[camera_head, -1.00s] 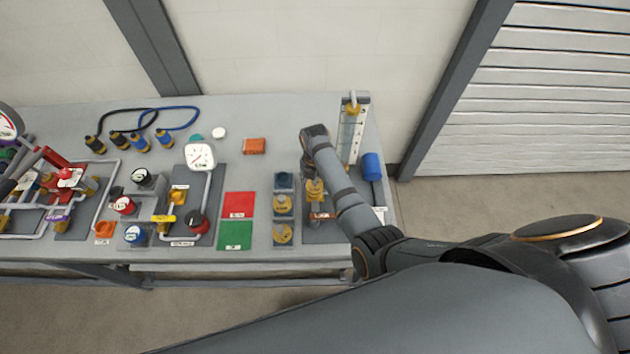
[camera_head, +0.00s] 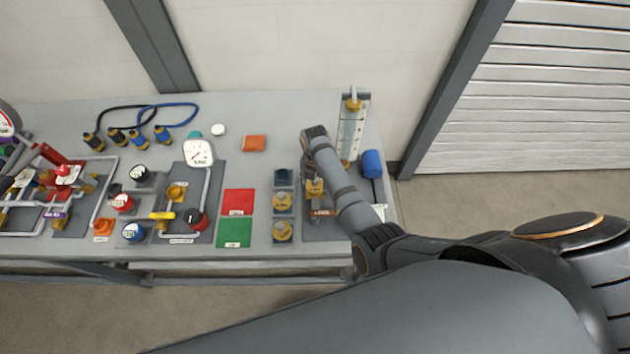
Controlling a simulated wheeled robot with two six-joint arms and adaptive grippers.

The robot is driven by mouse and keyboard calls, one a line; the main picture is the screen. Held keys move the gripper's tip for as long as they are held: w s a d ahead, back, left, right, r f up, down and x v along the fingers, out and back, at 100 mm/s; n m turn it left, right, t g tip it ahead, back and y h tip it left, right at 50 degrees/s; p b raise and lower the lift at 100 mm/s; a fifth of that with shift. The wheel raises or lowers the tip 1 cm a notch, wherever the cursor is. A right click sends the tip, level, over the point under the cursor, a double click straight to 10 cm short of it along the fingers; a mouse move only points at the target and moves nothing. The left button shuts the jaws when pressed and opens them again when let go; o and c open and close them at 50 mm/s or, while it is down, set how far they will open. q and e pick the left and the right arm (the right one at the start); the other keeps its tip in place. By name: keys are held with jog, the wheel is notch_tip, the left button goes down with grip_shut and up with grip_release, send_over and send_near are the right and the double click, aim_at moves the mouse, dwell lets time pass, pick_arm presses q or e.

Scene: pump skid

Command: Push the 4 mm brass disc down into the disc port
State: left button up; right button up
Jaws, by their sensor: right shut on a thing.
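My right gripper (camera_head: 309,174) is mostly hidden by my own wrist and forearm, at the dark plate (camera_head: 325,231) on the right of the bench. It is shut on a brass piece (camera_head: 315,187), which looks like the brass disc, at the disc port. The port's opening is covered, so I cannot tell how deep the disc sits. Left of it are three small holders in a column. The back holder (camera_head: 283,178) looks empty, and the front two hold brass discs, a middle one (camera_head: 282,201) and a front one (camera_head: 282,231). My left gripper is not in view.
A clear upright flow tube (camera_head: 351,130) and a blue cylinder (camera_head: 372,163) stand close right of my forearm. A red mat (camera_head: 238,202) and a green mat (camera_head: 234,233) lie left of the holders. Pipes, valves and a white gauge (camera_head: 198,153) fill the left side.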

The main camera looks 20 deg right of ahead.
jog(key=shift+f, duration=0.25)
jog(key=o, duration=1.4)
jog(key=shift+c, duration=0.2)
notch_tip(320, 180, up, 12)
